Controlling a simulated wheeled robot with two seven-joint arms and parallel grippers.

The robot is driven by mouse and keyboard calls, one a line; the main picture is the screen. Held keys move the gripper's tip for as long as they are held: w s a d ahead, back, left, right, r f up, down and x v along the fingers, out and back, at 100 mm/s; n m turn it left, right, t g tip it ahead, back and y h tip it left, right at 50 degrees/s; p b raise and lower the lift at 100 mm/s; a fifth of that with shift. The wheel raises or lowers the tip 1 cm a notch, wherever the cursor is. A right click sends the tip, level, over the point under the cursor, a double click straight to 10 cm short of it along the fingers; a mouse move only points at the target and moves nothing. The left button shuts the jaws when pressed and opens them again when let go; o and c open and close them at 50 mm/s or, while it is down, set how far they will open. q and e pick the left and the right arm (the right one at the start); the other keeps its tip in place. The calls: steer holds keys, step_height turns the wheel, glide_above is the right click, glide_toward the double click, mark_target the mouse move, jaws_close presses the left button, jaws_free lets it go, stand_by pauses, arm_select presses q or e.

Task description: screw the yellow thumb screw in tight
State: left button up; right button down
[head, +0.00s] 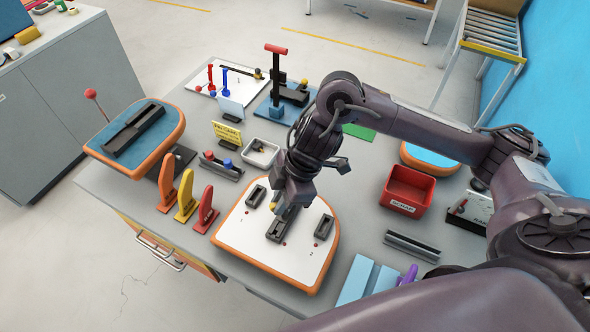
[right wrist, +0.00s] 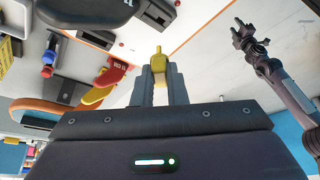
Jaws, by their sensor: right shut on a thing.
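My right gripper (right wrist: 160,82) is shut on the yellow thumb screw (right wrist: 158,62). In the right wrist view the screw stands out past the fingertips with its narrow end away from the palm. In the head view a bit of yellow (head: 273,206) shows by the gripper, low over the white board with an orange rim (head: 250,243). Dark blocks (head: 323,228) sit on that board. I cannot tell whether the screw is in a hole. A dark arm end, apparently my left gripper (right wrist: 245,35), shows at right in the wrist view; its jaws are unclear.
Orange, yellow and red upright pieces (head: 186,195) stand left of the board. A grey tray (head: 261,153) lies behind it. A red bin (head: 409,190) and a grey rail (head: 412,246) are to the right. A second orange-rimmed board (head: 155,150) stands at far left.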

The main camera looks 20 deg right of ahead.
steer(key=shift+w+a, duration=0.1)
steer(key=shift+a, duration=0.6)
steer(key=shift+s+r, duration=0.15)
steer(key=shift+s, duration=0.25)
steer(key=shift+w+p, duration=0.15)
steer(key=shift+p, duration=0.2)
steer(key=shift+f+b, duration=2)
steer(key=shift+f, duration=0.95)
steer(key=shift+p, duration=0.85)
steer(key=shift+f+b, duration=0.8)
steer(key=shift+f, duration=0.75)
